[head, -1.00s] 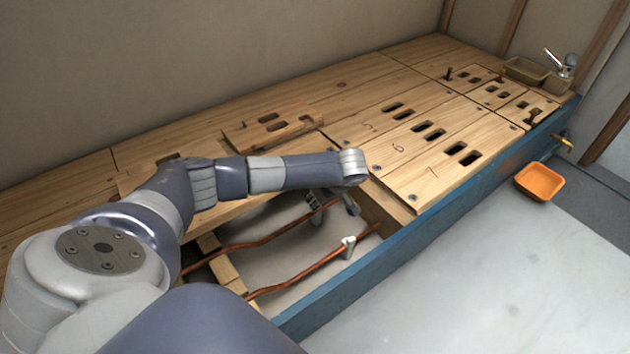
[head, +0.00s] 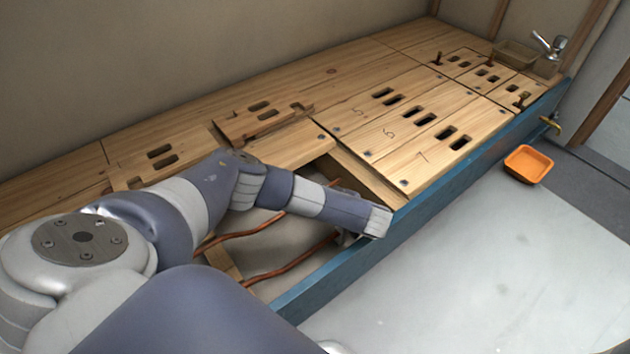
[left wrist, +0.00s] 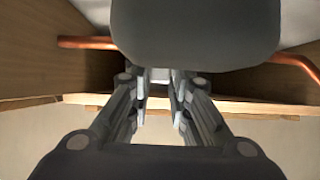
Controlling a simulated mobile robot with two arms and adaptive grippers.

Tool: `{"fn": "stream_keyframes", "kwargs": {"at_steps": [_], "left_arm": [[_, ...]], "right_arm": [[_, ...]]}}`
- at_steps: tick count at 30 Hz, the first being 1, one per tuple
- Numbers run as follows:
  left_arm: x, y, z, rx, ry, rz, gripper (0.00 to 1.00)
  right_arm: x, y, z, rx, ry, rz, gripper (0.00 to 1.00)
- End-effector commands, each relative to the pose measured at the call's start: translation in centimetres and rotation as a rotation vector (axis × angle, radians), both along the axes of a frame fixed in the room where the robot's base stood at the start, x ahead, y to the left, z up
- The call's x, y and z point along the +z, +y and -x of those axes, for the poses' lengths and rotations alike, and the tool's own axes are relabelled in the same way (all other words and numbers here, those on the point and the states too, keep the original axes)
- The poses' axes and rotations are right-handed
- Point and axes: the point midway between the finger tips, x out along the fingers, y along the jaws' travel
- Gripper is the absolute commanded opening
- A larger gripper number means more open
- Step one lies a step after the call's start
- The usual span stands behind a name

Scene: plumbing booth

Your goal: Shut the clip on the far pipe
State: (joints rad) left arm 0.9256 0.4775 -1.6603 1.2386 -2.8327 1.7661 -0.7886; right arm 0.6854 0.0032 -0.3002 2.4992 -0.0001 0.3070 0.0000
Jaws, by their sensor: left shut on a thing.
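My left gripper (left wrist: 158,95) is shut on a small pale clip (left wrist: 159,75), seen between its fingers in the left wrist view. A copper pipe (left wrist: 85,42) runs across at the clip, partly hidden by the gripper body. In the head view my left arm reaches over the floor opening and hides most of the gripper and the clip. The pipe nearer the blue edge (head: 290,266) runs under the gripper. The other copper pipe (head: 245,230) lies further back, partly under my forearm. I cannot tell whether the clip is closed. My right gripper is not in view.
Wooden floorboards (head: 400,125) with slots surround the opening. A loose slotted board (head: 262,122) lies on the boards behind. A blue beam (head: 420,210) edges the front. An orange tray (head: 528,164) sits on the clear grey floor to the right.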

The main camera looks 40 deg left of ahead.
Motion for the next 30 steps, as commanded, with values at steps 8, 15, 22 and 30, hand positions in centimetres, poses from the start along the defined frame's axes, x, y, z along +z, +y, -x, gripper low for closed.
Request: {"fn": "stream_keyframes", "kwargs": {"at_steps": [8, 15, 22, 30], "left_arm": [[0.0, 0.1, 0.0, 0.002, -0.003, -0.005, 0.0], [0.0, 0.1, 0.0, 0.001, -0.002, -0.005, 0.38], [0.0, 0.0, 0.0, 0.0, -0.001, -0.004, 0.38], [1.9, 0.0, -0.1, 0.0, -0.004, -0.002, 0.38]], "right_arm": [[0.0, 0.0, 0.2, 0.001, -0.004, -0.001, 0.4], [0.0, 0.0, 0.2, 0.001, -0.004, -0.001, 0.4], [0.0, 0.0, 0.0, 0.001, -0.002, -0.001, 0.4], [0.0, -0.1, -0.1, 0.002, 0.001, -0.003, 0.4]]}}
